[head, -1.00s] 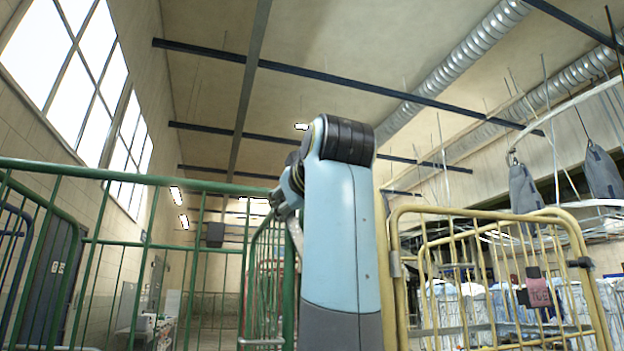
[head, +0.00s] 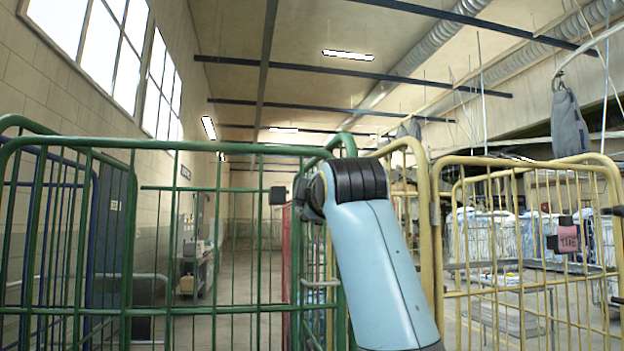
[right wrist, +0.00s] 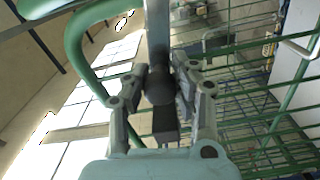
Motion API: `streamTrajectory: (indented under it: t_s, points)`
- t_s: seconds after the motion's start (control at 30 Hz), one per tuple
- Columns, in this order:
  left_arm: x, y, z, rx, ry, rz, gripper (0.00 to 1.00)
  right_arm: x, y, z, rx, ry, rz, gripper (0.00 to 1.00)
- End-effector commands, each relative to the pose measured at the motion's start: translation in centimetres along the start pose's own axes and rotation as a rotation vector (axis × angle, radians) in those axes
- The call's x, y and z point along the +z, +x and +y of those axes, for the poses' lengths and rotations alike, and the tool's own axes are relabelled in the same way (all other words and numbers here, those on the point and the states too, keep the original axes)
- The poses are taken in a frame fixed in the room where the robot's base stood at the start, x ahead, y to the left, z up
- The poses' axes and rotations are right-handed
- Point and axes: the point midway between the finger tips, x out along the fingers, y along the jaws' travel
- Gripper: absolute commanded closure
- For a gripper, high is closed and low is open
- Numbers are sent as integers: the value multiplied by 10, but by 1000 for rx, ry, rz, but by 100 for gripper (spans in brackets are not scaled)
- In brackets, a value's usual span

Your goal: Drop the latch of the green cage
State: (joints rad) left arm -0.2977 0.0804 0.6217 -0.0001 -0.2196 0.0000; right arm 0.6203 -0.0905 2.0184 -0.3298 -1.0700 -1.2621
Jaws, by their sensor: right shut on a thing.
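The green cage (head: 215,310) of upright bars spans the left and middle of the head view. My right arm rises in front of its right corner post. Its gripper is mostly hidden behind the arm link there. In the right wrist view my right gripper (right wrist: 165,95) is shut on a dark round knob (right wrist: 158,84), which I take to be the latch knob. A grey metal bar (right wrist: 157,35) runs up from the knob. Green tube and mesh of the cage show around it. The latch's seat is not clearly visible. My left gripper is out of view.
A yellow cage (head: 530,292) stands close on the right, with a pink tag (head: 567,240) on it. A blue cage (head: 50,260) is at the far left. Grey bags (head: 570,125) hang at upper right. Open floor lies beyond the green cage.

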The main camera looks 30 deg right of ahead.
Motion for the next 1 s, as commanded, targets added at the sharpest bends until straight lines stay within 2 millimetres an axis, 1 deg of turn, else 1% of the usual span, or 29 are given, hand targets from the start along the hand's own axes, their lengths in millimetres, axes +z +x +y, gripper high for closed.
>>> streamTrajectory:
  t_s: [0.03, 0.1, 0.4, 0.6, 1.0]
  points:
    - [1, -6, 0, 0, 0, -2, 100, 0, 0, -2, -3, -31, 2, 100]
    - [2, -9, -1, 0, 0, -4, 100, 1, 0, -7, -4, -76, 2, 100]
    - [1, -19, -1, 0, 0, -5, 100, 4, 0, -20, -1, -203, 2, 100]
    - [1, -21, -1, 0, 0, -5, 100, 5, 0, -23, 0, -234, 2, 100]
    - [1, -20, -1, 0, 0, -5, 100, 6, 0, -26, -6, -240, 0, 100]
